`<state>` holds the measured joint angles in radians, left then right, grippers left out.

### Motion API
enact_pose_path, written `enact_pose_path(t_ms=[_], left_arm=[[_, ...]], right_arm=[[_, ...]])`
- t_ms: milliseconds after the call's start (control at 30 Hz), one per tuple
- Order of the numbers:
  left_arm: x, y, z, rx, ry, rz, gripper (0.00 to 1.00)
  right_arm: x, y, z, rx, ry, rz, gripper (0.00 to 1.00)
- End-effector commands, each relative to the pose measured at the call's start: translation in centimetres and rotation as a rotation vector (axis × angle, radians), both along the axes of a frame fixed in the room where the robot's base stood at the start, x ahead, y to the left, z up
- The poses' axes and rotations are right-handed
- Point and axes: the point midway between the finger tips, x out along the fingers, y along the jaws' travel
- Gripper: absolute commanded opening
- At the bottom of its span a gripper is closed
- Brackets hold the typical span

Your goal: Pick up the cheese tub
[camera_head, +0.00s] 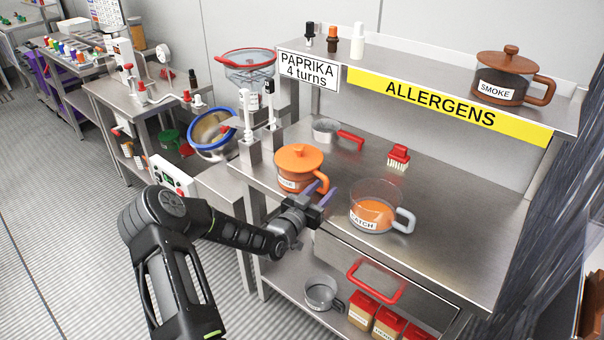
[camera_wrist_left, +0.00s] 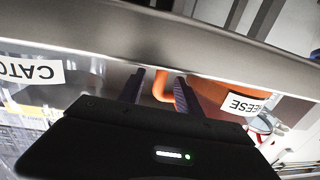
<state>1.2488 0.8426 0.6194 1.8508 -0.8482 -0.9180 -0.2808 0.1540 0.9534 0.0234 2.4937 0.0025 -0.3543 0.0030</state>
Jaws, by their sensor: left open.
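The cheese tub (camera_head: 297,159) has an orange lid and orange handle and stands upright on the steel counter, its label partly readable. In the left wrist view its label, ending in "EESE" (camera_wrist_left: 243,104), appears upside down. My left gripper (camera_head: 323,191) is open beside the tub's right side, at its handle. In the left wrist view its two dark fingers (camera_wrist_left: 158,88) are apart, with part of the orange handle (camera_wrist_left: 162,86) showing between them. I cannot tell whether they touch it. My right gripper is not in view.
A clear tub labelled "CATCH" (camera_head: 368,214) with a grey handle stands close to the right of my gripper. A small pan (camera_head: 326,131) and a red brush (camera_head: 398,156) lie behind. The raised shelf holds a smoke tub (camera_head: 503,72). The counter's right part is clear.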

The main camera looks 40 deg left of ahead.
Motion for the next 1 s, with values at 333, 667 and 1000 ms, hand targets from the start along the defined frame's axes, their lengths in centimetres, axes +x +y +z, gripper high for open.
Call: enact_pose_path(t_ms=[333, 667, 1000], left_arm=[[-0.05, 0.03, -0.02, 0.0, 0.0, 0.001, 0.41], [-0.07, 0.04, -0.02, 0.0, 0.0, 0.001, 0.24], [-0.06, 0.03, -0.02, 0.0, 0.0, 0.001, 0.0]], right_arm=[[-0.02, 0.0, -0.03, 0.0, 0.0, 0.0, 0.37], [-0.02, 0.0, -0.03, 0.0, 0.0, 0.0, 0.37], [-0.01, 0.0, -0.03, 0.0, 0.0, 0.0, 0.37]])
